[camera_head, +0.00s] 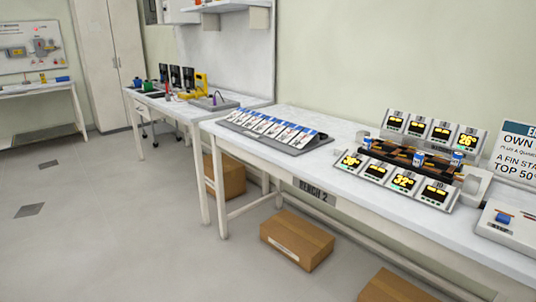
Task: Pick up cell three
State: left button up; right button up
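A rig (408,158) of dark and orange parts stands on the right bench, between two rows of small display units. Three small blue-and-white cylinders, which look like cells, show in it: one at the left (367,143), one in the middle (419,159) and one at the right (457,158). Their numbers are too small to read, so I cannot tell which is cell three. A blue piece (502,218) sits on a pale device at the far right. Neither of my grippers is in view.
The white bench (335,160) carries a grey tray (300,144) of several slanted cards. A poster (517,153) stands at the right. Cardboard boxes (297,240) lie on the floor under the bench. A second table with tools is further left. The floor (110,240) at left is clear.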

aim_at(367, 142)
jog(key=u, duration=1)
jog(key=i, duration=1.35)
jog(key=z, duration=0.75)
